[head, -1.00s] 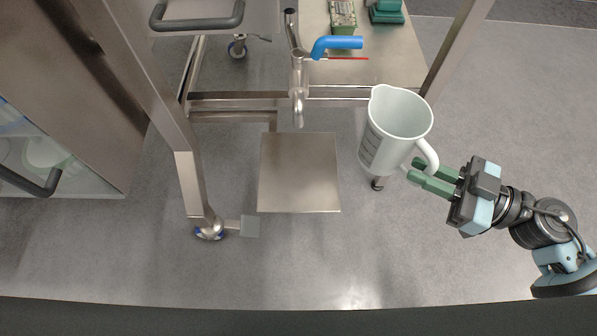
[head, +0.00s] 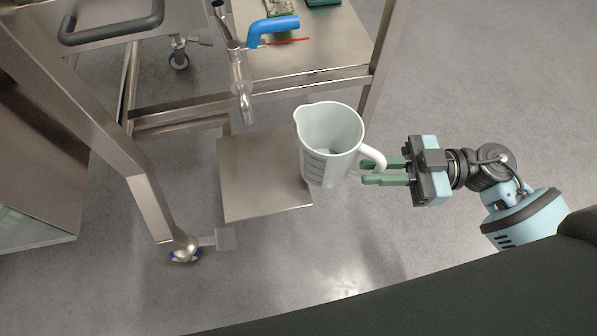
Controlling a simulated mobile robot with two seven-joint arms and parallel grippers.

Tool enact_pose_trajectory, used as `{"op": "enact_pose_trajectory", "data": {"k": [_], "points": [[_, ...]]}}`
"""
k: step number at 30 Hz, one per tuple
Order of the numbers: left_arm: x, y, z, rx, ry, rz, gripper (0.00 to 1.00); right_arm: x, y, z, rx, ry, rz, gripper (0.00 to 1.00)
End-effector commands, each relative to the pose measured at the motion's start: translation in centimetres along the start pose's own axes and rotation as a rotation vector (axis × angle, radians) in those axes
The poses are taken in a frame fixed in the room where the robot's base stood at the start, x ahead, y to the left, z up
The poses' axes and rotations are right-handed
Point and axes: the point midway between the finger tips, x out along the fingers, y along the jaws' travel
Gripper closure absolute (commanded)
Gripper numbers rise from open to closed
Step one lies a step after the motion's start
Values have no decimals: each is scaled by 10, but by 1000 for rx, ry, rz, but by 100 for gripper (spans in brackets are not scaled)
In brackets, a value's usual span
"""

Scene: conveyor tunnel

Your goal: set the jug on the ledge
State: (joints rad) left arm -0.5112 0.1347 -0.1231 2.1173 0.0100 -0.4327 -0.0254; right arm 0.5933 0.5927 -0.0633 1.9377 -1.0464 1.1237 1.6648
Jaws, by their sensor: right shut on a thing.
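The white jug (head: 322,150) is a measuring jug with a spout and printed marks on its side. It is upright in the middle of the head view. My right gripper (head: 372,171) is shut on its handle from the right and holds it in the air. The square metal ledge (head: 255,185) is a flat plate below the tap. The jug overlaps the ledge's right edge in the picture; the height between them is hard to tell. My left gripper is not in view.
A tap with a blue lever (head: 272,30) and a metal spout (head: 243,88) hangs above the ledge's back side. A steel frame post (head: 150,205) on a caster stands at the left. Another post (head: 385,60) stands behind the jug. Floor at the right is clear.

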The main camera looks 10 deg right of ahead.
Motion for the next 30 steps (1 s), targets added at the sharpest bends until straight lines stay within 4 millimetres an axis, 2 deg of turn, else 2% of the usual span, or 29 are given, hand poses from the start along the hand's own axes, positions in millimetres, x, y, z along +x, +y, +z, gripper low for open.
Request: {"op": "enact_pose_trajectory", "data": {"k": [3,9,13,20,28,30], "points": [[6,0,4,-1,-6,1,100,29,0,0,-3,7,-1,100],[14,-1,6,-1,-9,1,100,67,0,0,-2,4,0,100],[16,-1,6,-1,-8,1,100,78,0,0,0,2,0,100],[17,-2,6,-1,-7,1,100,82,0,0,-1,1,1,100],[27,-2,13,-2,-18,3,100,126,0,0,-2,6,0,100],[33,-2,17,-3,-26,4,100,125,0,11,3,1,2,100]]}}
